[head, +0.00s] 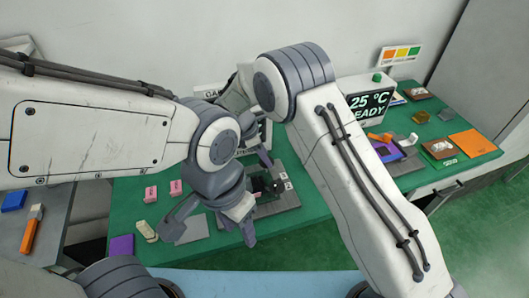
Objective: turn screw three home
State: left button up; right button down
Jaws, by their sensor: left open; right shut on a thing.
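A grey plate (285,200) with a dark fixture (270,185) and small white tags stands in the middle of the green bench. The screws on it are too small and too covered to tell apart, so I cannot pick out screw three. My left gripper (208,236) is open, fingers spread wide, in front of and left of the fixture; it hides part of the plate. My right gripper (264,160) reaches down just behind the fixture, mostly hidden by my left arm. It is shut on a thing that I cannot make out.
Pink blocks (151,194), a grey square (192,229) and a purple square (122,245) lie on the bench at left. A display box (369,104) stands at the back right. Several parts and an orange sheet (472,142) lie at right.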

jog(key=m+g, duration=0.1)
jog(key=m, duration=0.2)
jog(key=shift+w, duration=0.1)
jog(key=m+g, duration=0.1)
jog(key=m, duration=0.2)
jog(key=shift+w+g+p, duration=0.1)
jog(key=shift+g+p, duration=0.2)
jog(key=m+g, duration=0.1)
jog(key=m, duration=0.3)
jog(key=shift+y, duration=0.3)
jog(key=m+g+y, duration=0.1)
jog(key=m, duration=0.2)
jog(key=shift+w+d+m, duration=0.1)
jog(key=shift+w+m, duration=0.05)
jog(key=shift+m, duration=0.25)
jog(key=m+y, duration=0.1)
jog(key=m, duration=0.2)
jog(key=m+g+y, duration=0.1)
jog(key=m, duration=0.2)
jog(key=shift+d, duration=0.2)
jog(key=m+y, duration=0.1)
jog(key=m, duration=0.2)
jog(key=m+y, duration=0.1)
jog(key=m, duration=0.2)
jog(key=shift+d+y, duration=0.1)
jog(key=shift+y, duration=0.3)
jog(key=shift+m, duration=0.4)
